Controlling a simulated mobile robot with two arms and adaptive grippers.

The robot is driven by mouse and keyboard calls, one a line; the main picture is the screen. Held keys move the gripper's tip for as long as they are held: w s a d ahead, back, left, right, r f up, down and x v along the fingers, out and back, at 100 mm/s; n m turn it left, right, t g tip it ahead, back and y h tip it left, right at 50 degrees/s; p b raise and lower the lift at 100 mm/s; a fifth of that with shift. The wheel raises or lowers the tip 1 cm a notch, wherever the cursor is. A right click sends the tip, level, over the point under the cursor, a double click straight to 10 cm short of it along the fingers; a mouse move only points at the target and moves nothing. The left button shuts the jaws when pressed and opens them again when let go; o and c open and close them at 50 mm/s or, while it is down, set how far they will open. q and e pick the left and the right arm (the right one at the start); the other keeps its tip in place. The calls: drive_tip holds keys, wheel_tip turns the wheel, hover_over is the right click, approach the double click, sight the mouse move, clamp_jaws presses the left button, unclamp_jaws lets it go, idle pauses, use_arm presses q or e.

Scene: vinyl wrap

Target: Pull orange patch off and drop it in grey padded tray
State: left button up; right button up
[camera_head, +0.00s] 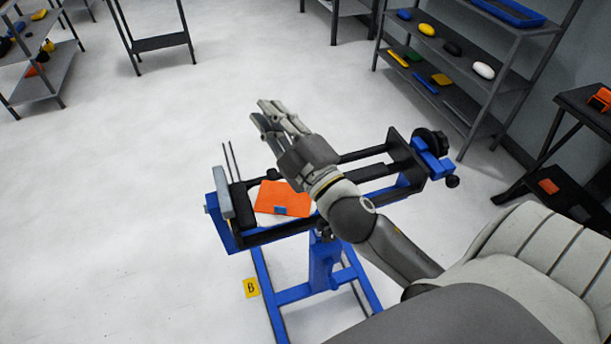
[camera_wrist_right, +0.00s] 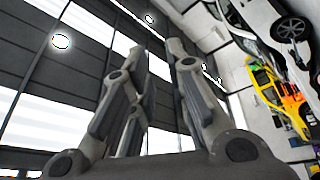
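The orange patch (camera_head: 285,196) lies flat on a white sheet or panel (camera_head: 268,219) held in the blue and black clamp stand (camera_head: 232,236). A small blue piece (camera_head: 281,211) sits at the patch's front edge. My right gripper (camera_head: 262,112) is above and beyond the patch in the head view, pointing away from it. In the right wrist view the fingers (camera_wrist_right: 160,58) are apart with nothing between them. My right forearm covers part of the stand. My left gripper is not in view. I cannot make out a grey padded tray.
Shelves (camera_head: 462,75) with small coloured objects and a blue tray (camera_head: 508,11) stand at the upper right. A black table (camera_head: 590,105) is at the right edge. A yellow "B" marker (camera_head: 251,288) lies by the stand.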

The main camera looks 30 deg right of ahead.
drive_tip(key=s+a+r+n+g+y, duration=0.25)
drive_tip(key=a+r+n+y, duration=0.55)
drive_tip(key=n+y, duration=0.6)
drive_tip(key=s+a+f+n+g+y, duration=0.25)
drive_tip(key=a+n+g, duration=0.3)
drive_tip(key=n, duration=0.35)
drive_tip(key=n+g+h, duration=1)
drive_tip(key=h, duration=0.4)
approach(288, 213)
drive_tip(key=p+x, duration=0.1)
drive_tip(key=x, duration=0.3)
drive_tip(key=a+p+x, duration=0.1)
drive_tip(key=x, duration=0.1)
drive_tip(key=shift+w+a+f+p, duration=0.1)
drive_tip(key=shift+w+a+p, duration=0.05)
drive_tip(key=shift+w+p, duration=0.3)
